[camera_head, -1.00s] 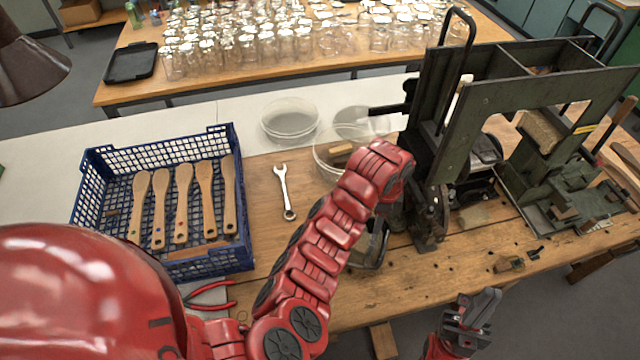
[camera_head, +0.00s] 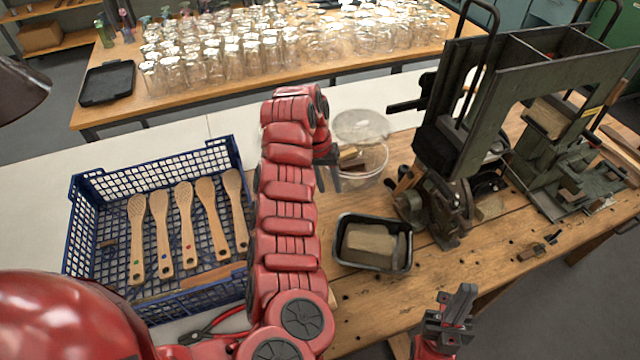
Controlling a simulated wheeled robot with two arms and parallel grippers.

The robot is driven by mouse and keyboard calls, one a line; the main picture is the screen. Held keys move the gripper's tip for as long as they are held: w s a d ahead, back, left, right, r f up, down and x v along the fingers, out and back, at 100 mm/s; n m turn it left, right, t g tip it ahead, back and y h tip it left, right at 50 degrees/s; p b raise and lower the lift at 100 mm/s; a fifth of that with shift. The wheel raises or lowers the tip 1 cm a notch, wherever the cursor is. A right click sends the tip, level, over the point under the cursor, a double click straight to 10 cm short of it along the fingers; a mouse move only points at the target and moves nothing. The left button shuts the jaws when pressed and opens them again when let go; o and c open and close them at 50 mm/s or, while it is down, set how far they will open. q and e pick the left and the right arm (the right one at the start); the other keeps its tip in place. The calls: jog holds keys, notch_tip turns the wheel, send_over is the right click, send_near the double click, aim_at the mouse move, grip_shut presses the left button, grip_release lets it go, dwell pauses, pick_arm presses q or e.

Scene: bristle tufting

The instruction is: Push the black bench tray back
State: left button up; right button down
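The black bench tray (camera_head: 343,262) sits on the wooden bench in the middle of the head view, with a pale wooden block (camera_head: 368,245) and other pieces in it. My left arm reaches up past the tray's left side. My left gripper (camera_head: 328,178) is behind the tray, beside a clear round tub (camera_head: 372,172), and is partly hidden by its own wrist. Whether its fingers are apart is unclear. My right gripper (camera_head: 456,308) is low at the right, in front of the bench edge, away from the tray. Its finger gap is unclear.
A blue crate (camera_head: 160,160) with several wooden brush handles stands left. A dark green machine (camera_head: 465,120) stands right of the tray. Red-handled pliers (camera_head: 215,325) lie at the front. Another black tray (camera_head: 107,83) and many glass jars are on the back table.

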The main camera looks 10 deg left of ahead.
pick_arm(q)
jog(key=p, duration=0.3)
send_over(340, 223)
jog(key=a, duration=0.2)
jog(key=a+x, duration=0.2)
jog(key=x, duration=1.4)
jog(key=shift+w+d+p, duration=0.1)
jog(key=shift+p, duration=0.25)
jog(key=shift+d+f, duration=0.15)
jog(key=shift+f, duration=0.55)
grip_shut()
